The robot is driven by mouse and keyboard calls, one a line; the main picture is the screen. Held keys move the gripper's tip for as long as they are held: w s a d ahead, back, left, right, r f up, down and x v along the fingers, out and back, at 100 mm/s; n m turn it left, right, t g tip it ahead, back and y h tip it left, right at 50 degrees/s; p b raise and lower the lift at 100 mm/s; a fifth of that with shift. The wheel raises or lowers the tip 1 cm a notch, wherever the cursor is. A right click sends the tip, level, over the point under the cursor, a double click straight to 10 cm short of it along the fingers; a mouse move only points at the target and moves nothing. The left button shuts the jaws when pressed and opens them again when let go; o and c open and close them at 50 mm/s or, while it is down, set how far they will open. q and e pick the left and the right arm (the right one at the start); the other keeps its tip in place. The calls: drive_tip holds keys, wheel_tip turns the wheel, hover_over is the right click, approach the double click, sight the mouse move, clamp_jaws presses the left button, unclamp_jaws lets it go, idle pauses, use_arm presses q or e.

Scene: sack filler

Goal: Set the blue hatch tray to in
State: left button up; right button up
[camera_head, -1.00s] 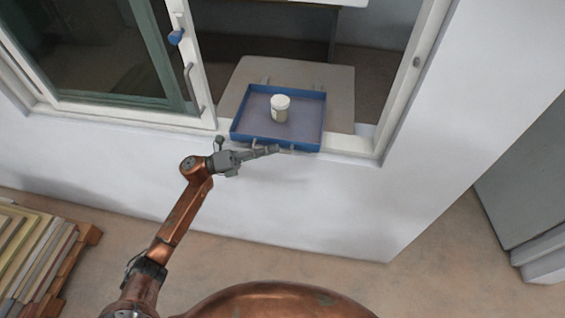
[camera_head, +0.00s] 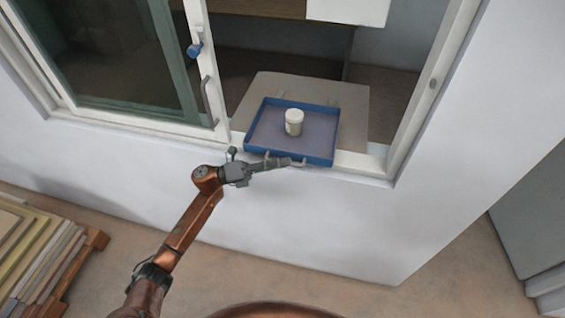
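The blue hatch tray (camera_head: 328,148) is a shallow open tray with a greyish floor. It lies in the window opening, with its front edge over the sill and the rest over the board behind. A small white lidded jar (camera_head: 294,122) stands upright in it. My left gripper (camera_head: 288,162) is at the tray's front wall, by the small handle there, on the near side. Its fingers look close together, but they are too small to tell whether they are shut on the handle. My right gripper is not in view.
A grey-beige board (camera_head: 354,110) lies behind and under the tray. The white window frame (camera_head: 212,100) with a blue knob (camera_head: 195,50) stands left of it. A pallet of stacked panels (camera_head: 40,255) is at lower left.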

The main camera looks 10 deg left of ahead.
use_arm(q)
drive_tip(key=v, duration=1.2)
drive_tip(key=shift+f, duration=0.1)
